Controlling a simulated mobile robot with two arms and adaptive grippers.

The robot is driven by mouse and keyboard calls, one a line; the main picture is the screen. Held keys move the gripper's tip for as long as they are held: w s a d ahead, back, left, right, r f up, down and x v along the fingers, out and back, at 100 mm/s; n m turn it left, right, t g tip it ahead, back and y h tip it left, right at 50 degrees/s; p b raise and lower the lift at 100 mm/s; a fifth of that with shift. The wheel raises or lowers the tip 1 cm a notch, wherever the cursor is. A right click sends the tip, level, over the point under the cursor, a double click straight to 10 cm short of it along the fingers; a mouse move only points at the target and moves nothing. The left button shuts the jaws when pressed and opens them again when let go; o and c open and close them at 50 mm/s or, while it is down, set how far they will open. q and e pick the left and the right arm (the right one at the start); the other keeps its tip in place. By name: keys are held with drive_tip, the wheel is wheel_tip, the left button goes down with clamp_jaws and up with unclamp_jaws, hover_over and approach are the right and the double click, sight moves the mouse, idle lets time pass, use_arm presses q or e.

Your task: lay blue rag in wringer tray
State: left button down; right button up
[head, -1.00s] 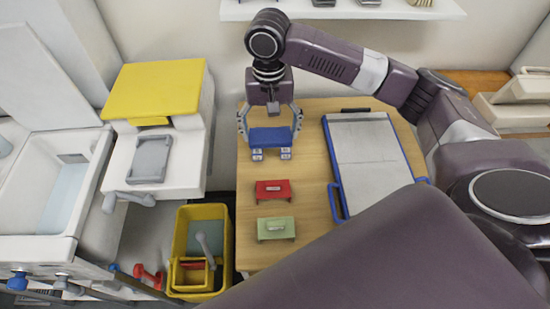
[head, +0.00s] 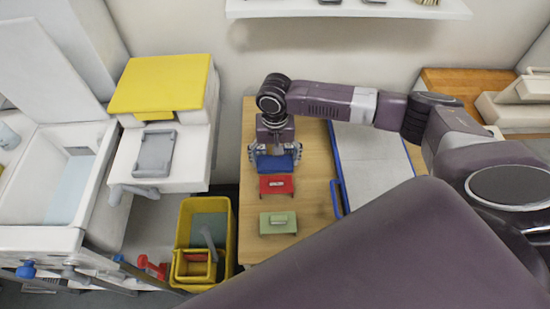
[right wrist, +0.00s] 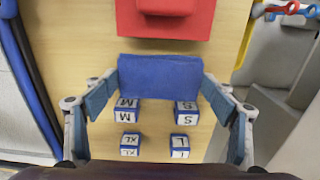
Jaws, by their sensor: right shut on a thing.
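The blue rag (head: 278,162) is a folded flat block. It spans between the two fingers of my right gripper (head: 277,158), which is shut on it, just behind the red rag. It also shows in the right wrist view (right wrist: 160,78) with a finger at each end; I cannot tell whether it touches the table. A grey tray (head: 154,153), apparently the wringer tray, lies on the white unit (head: 188,163) with a yellow top and a crank handle, left of the table. It looks empty. My left gripper is not in view.
A red rag (head: 276,186) and a green rag (head: 278,223) lie on the wooden table (head: 312,205). Small size-lettered blocks (right wrist: 186,112) are near the blue rag. A blue-edged board (head: 372,165) lies right. A yellow bucket (head: 228,222) stands between unit and table.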

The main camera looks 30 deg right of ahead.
drive_tip(key=o, duration=1.2)
drive_tip(key=shift+f, duration=0.1)
drive_tip(key=shift+o, duration=0.2)
